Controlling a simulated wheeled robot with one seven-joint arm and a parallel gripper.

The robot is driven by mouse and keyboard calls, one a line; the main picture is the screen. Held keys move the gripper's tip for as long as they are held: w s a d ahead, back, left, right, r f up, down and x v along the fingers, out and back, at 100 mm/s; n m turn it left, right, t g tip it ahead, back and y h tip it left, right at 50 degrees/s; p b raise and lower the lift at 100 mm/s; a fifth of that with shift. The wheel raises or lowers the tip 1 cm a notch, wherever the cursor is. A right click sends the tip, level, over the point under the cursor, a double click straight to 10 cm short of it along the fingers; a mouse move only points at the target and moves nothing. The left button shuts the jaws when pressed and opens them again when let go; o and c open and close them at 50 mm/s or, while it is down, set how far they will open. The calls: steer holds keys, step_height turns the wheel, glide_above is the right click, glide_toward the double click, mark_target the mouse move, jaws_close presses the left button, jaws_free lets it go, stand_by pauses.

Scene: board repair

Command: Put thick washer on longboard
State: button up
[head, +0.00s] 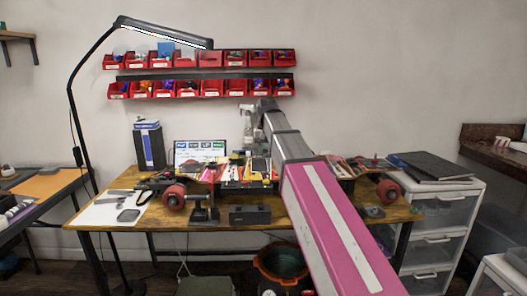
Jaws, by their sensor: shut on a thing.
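My gripper (248,138) is small and far off at the end of my arm, above the back of the workbench. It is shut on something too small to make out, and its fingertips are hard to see. The longboard (255,186) appears to lie across the wooden workbench, with a colourful patterned surface. A red wheel (174,197) shows at its left end and another red wheel (388,190) at its right. My pink and grey arm covers part of its right half. I cannot make out a thick washer.
The workbench (285,213) also bears a white sheet (105,212), a black box (250,214) and a blue-black carton (149,146). Rows of red bins (210,88) hang on the wall behind. A lamp (160,32) arches over the left. White drawers (436,217) stand at right.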

mark_target(264, 171)
steer(key=shift+w+a, duration=0.2)
steer(key=shift+a, duration=0.3)
steer(key=shift+f, duration=2.7)
steer(key=shift+f, duration=0.6)
steer(key=o, duration=0.9)
steer(key=shift+c, duration=1.1)
steer(key=shift+r, duration=0.1)
